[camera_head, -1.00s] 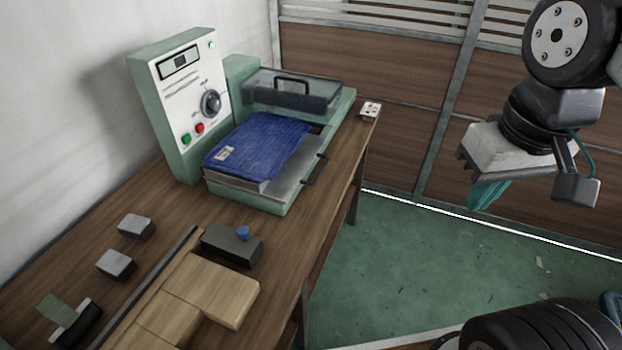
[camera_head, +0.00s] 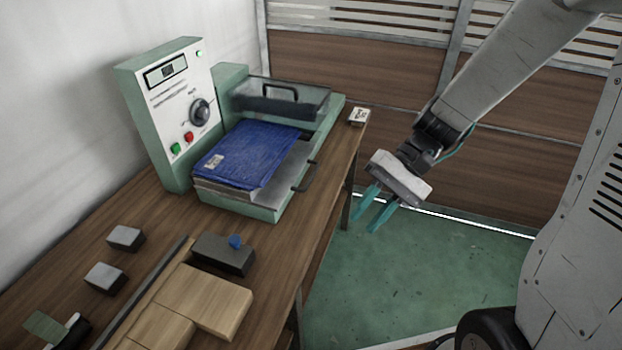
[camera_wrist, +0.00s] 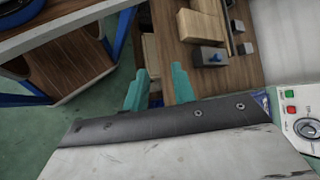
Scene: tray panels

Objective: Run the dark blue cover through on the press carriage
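The dark blue cover (camera_head: 248,153) lies flat on a pale block of pages on the press carriage (camera_head: 284,184), at the near end of the green machine. A small white label is on its near left corner. The carriage has a dark handle (camera_head: 306,176) on its right side. My gripper (camera_head: 374,210) hangs over the floor to the right of the table, apart from the machine. Its two teal fingers are spread with nothing between them. In the wrist view the fingers (camera_wrist: 158,92) are also apart and empty, and only a sliver of blue shows beside the machine.
A control panel (camera_head: 172,110) with a dial and red and green buttons stands left of the carriage. A clear guard (camera_head: 310,100) with a handle is behind. Wooden blocks (camera_head: 205,300), a dark block with a blue knob (camera_head: 225,254) and grey blocks (camera_head: 125,238) occupy the near table.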

